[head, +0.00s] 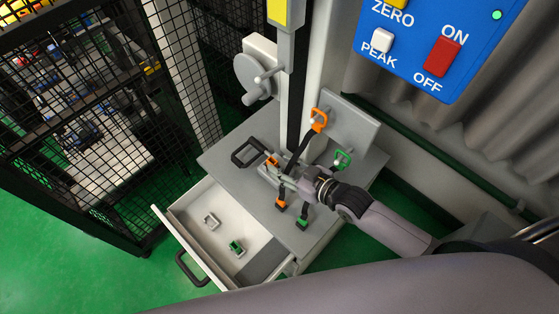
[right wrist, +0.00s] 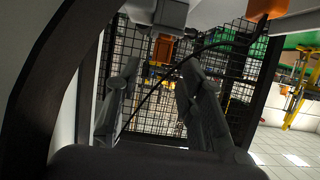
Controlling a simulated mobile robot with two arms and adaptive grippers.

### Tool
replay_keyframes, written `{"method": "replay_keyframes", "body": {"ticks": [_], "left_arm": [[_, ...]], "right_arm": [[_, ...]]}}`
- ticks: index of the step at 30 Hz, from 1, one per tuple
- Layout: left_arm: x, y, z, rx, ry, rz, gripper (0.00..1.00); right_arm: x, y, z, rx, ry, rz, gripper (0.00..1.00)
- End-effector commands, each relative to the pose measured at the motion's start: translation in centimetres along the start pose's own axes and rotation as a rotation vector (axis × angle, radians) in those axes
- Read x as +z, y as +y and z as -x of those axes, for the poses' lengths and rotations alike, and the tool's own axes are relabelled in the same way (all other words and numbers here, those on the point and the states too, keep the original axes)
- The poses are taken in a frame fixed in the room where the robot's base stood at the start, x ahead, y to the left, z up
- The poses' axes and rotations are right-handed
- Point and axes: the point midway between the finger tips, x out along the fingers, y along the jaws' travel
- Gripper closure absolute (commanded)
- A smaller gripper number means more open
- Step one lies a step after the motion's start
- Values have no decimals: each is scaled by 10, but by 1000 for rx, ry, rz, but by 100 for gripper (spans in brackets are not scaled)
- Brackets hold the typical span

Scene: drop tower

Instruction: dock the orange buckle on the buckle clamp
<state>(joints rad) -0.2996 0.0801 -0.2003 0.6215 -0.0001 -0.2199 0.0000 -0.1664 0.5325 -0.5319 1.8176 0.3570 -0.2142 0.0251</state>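In the head view an orange loop (head: 319,119) hangs on the upright grey plate, with a black strap running down from it. An orange buckle (head: 281,203) shows lower on the grey top, near the strap's line. What looks like the buckle clamp (head: 247,153), with a black frame handle and an orange part (head: 272,161), stands left of my right gripper (head: 286,174). In the right wrist view the right gripper (right wrist: 161,68) has its fingers apart, with nothing visibly held. An orange block (right wrist: 267,9) and an orange part (right wrist: 163,48) lie beyond the fingers. My left gripper is not in view.
A green loop (head: 343,159) and green buckle (head: 302,223) are right of the orange ones. The tower column and black mesh fence (head: 90,100) stand behind and left.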

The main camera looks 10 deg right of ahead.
Motion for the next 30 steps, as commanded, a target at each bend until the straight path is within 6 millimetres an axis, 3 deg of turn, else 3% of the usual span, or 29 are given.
{"method": "replay_keyframes", "body": {"ticks": [1, 3, 13, 18, 30], "left_arm": [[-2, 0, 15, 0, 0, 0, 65], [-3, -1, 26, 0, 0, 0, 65], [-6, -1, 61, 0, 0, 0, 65], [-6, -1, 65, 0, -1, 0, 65], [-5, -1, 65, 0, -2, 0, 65]], "right_arm": [[-6, 0, 15, -1, -5, 1, 64], [-6, 0, 30, 0, -6, 1, 64], [-4, 0, 87, 0, -4, 0, 64], [-2, 0, 98, 1, -1, 0, 64], [-1, 0, 98, 1, 0, 0, 64]]}}
